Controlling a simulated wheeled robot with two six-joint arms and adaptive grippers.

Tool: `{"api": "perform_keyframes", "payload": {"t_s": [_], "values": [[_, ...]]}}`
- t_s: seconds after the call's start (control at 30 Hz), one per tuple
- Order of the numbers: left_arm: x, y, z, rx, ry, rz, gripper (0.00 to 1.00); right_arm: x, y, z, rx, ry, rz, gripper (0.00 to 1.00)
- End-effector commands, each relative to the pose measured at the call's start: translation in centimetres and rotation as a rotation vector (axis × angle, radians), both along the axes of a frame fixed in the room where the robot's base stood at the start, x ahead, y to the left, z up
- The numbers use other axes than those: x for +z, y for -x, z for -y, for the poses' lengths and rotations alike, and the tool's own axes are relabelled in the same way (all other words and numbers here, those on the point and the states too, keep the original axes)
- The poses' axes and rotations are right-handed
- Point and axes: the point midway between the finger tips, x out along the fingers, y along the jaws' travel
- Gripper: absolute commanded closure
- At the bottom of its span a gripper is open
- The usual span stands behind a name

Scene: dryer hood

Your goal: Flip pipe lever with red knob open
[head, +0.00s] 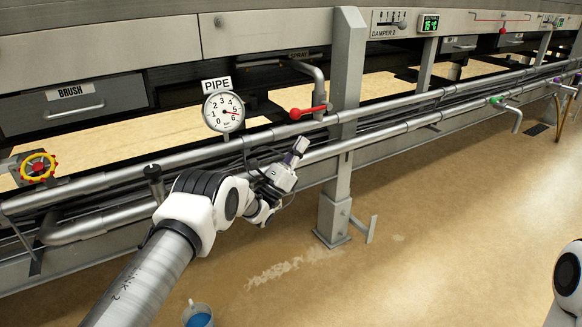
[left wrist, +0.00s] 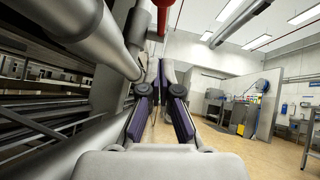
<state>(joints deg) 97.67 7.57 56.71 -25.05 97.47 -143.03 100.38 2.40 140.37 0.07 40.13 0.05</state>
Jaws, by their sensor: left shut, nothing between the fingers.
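The red lever (head: 310,110) sticks out sideways to the left from a grey pipe below the SPRAY label, with a rounded red knob (head: 295,113) at its left end. Part of a red piece (left wrist: 164,12) shows at the top of the left wrist view, above the fingers. My left gripper (head: 299,146) is shut and empty. In the head view its tips are just below the lever, in front of the long pipes, apart from the knob. The left wrist view shows its two fingers (left wrist: 161,72) pointing forward, tips together. My right gripper is out of view.
A round PIPE gauge (head: 223,110) stands left of the lever. A grey upright post (head: 342,120) is close on its right. Long horizontal pipes (head: 400,115) run beneath. A yellow-and-red valve wheel (head: 38,167) is far left. A bucket (head: 197,315) stands on the floor.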

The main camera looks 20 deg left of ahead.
Motion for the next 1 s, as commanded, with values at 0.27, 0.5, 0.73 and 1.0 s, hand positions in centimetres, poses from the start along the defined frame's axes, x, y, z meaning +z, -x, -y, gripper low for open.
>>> {"api": "perform_keyframes", "payload": {"t_s": [0.27,0.5,0.73,1.0], "values": [[4.2,-1.8,0.2,0.001,0.001,0.002,1.0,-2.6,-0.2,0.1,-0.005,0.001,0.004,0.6],[5.5,-1.9,0.1,0.001,0.0,-0.001,1.0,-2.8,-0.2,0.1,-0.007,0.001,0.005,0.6],[5.5,-1.9,0.1,0.001,0.0,0.0,1.0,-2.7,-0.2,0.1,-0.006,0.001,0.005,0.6],[6.2,-1.9,-0.8,0.002,-0.023,-0.03,1.0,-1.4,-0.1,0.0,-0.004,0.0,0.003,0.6]]}}
